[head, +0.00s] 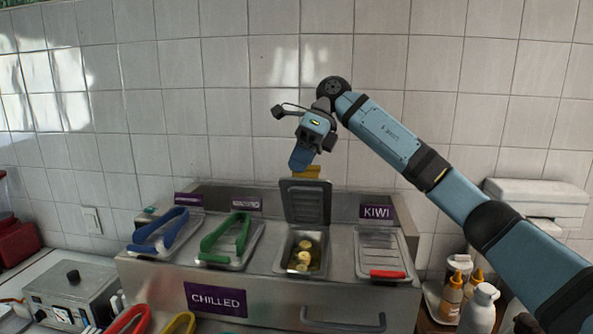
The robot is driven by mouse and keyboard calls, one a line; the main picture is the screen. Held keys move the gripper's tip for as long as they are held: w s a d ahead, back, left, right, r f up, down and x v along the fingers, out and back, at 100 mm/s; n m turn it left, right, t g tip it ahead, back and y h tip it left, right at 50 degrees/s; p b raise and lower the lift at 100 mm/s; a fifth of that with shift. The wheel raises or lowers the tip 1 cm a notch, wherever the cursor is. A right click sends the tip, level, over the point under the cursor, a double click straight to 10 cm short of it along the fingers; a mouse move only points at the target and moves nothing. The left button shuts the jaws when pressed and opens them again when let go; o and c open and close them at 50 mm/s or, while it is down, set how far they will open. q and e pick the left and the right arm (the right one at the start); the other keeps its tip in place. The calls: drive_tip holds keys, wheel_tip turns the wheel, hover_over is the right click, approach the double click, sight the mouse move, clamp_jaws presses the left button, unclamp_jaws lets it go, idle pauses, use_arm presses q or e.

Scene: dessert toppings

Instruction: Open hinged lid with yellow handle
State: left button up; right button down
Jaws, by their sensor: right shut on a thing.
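The hinged lid (306,202) stands raised, close to upright, at the back of its compartment in the chilled unit. Its yellow handle (312,172) is at the top edge, partly hidden by my gripper. My right gripper (303,165) reaches in from the right above the unit and is shut on the yellow handle. The compartment below (281,262) is uncovered and holds several pale round slices (303,258). My left gripper is not in view.
To the left are lids with a green handle (227,236) and a blue handle (160,236). To the right is a closed lid with a red handle (388,274), below the KIWI label (376,212). Bottles (478,307) stand at lower right. A tiled wall is behind.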

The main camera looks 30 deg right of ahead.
drive_tip(key=w+d+g+p, duration=0.1)
drive_tip(key=w+d+p, duration=0.5)
drive_tip(key=w, duration=0.3)
drive_tip(key=shift+d+y, duration=0.4)
drive_tip(key=shift+d, duration=0.05)
drive_tip(key=c, duration=1.2)
unclamp_jaws()
drive_tip(key=shift+f, duration=0.15)
drive_tip(key=shift+c, duration=0.2)
drive_tip(key=o, duration=0.3)
drive_tip(key=shift+w+d+f, duration=0.1)
drive_tip(key=shift+w, duration=0.05)
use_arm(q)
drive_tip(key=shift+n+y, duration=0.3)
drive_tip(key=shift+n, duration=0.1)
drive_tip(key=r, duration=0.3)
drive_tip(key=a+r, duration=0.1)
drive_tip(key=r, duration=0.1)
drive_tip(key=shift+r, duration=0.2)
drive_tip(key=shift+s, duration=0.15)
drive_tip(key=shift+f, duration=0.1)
